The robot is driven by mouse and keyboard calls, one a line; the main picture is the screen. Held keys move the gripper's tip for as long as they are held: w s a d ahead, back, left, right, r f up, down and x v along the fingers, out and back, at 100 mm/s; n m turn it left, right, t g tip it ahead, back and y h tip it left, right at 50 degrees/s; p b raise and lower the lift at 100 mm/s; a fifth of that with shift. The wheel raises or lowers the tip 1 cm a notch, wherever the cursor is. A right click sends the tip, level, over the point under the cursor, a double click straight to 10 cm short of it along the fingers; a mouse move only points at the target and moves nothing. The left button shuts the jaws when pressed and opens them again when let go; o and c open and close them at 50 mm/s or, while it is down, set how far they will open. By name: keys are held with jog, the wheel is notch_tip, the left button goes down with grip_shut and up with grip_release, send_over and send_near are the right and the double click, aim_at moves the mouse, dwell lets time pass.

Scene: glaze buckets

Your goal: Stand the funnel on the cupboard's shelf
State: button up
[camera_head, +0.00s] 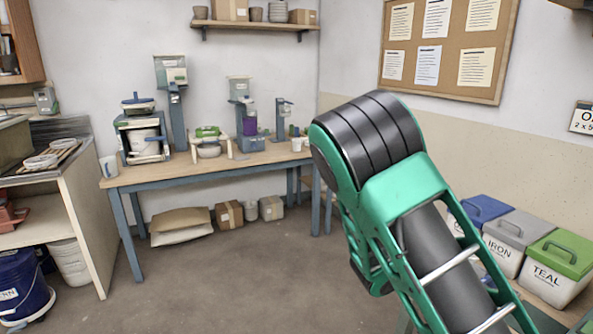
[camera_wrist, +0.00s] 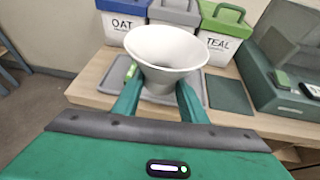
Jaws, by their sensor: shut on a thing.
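The funnel (camera_wrist: 168,48) is white with a wide mouth, seen in the wrist view with the mouth upward. My gripper (camera_wrist: 158,86) is shut on it, with a green finger on each side of its lower part. Its lower end is hidden, so I cannot tell whether it touches the tray behind it. The head view shows neither funnel nor fingers; my arm fills the right middle there. At the head view's upper left is part of a wooden wall cupboard (camera_head: 24,42), with a few items inside. I cannot tell how much shelf room it has.
A grey tray (camera_wrist: 200,98) lies on the bench (camera_wrist: 95,86). Lidded buckets stand behind it: OAT (camera_wrist: 126,22), a grey-lidded one (camera_wrist: 176,12) and TEAL (camera_wrist: 221,40). A green case (camera_wrist: 288,60) stands right. A worktable (camera_head: 215,166) with equipment stands across open floor (camera_head: 215,275).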

jog(key=w+a+r+n+t+y, duration=0.1)
jog(key=w+a+n+t+y, duration=0.2)
jog(key=a, duration=0.5)
jog(key=w+a+r+n+t+y, duration=0.2)
jog(key=w+a+n+t+y, duration=0.2)
jog(key=a, duration=0.4)
jog(key=shift+w+n+y, duration=0.5)
jog(key=shift+w+n, duration=0.35)
jog(key=shift+n, duration=0.25)
jog(key=shift+a, duration=0.1)
